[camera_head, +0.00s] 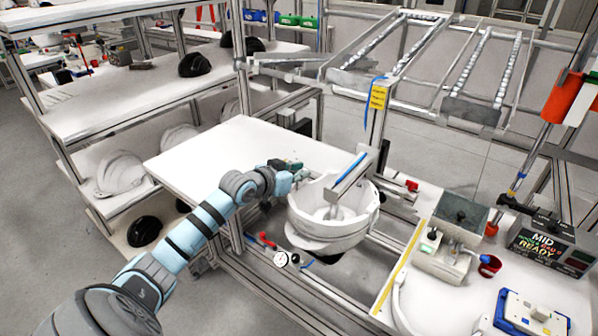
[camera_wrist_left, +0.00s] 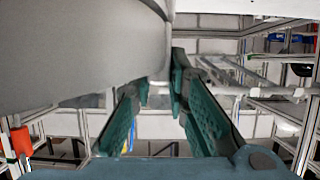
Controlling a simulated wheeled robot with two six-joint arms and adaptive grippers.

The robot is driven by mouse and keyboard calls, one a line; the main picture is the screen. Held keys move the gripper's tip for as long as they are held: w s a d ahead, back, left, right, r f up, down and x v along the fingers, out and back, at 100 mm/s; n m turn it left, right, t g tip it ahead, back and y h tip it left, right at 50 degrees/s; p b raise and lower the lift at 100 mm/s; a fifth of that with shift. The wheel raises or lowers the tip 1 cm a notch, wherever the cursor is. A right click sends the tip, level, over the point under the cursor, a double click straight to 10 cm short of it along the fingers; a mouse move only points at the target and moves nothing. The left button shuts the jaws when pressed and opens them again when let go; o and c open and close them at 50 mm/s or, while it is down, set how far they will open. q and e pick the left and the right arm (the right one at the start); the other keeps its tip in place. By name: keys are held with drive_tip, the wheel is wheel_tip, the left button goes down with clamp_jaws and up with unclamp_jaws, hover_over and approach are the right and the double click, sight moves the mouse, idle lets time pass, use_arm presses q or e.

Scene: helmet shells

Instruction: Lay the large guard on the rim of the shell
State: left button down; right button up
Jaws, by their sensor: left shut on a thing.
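A white, rounded, hollow piece (camera_head: 307,205) is in the middle of the head view, with its open side up. A second white curved edge (camera_head: 318,243) shows below it; I cannot tell cleanly where the large guard ends and the shell begins, or whether they touch. My left gripper (camera_head: 296,172) is at the upper left edge of the white piece. In the left wrist view, my teal fingers (camera_wrist_left: 163,105) are shut on the edge of a large grey-white curved part (camera_wrist_left: 75,50), probably the guard. My right gripper is not in view.
A metal post with a blue strip (camera_head: 350,173) stands over the white piece. A bare white tabletop (camera_head: 215,150) lies to its left. Shelves with helmets (camera_head: 122,173) stand at left.

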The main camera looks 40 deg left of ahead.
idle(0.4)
use_arm(q)
drive_tip(key=c, duration=1.5)
unclamp_jaws()
drive_tip(key=shift+f, duration=0.1)
drive_tip(key=v, duration=0.7)
drive_tip(key=shift+s, duration=0.3)
drive_tip(key=shift+w, duration=0.1)
